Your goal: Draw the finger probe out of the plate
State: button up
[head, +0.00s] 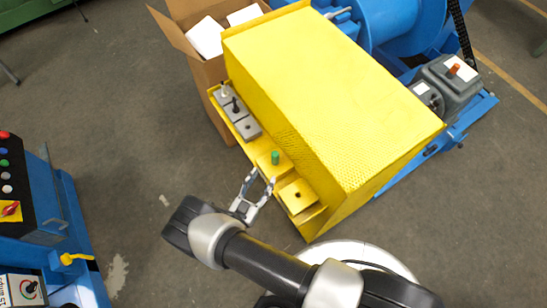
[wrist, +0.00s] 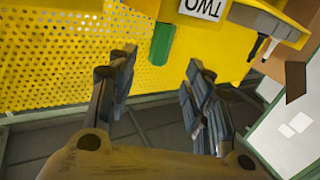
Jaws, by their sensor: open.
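Grey blocks (head: 248,129) with a white and a black peg sit farther along the ledge. A yellow block (head: 298,195) with a dark hole is at its near end. The yellow guard (head: 330,85) rises beside it. A cardboard box (head: 188,47) stands behind; open floor lies left.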

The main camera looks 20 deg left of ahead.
aim_at(273, 160)
jog(key=w, duration=0.3)
jog(key=w+d, duration=0.1)
jog(key=w, duration=0.2)
jog(key=w+d, duration=0.1)
jog(key=w, duration=0.3)
jog(key=shift+w, duration=0.1)
jog(key=shift+c, duration=0.2)
grip_shut()
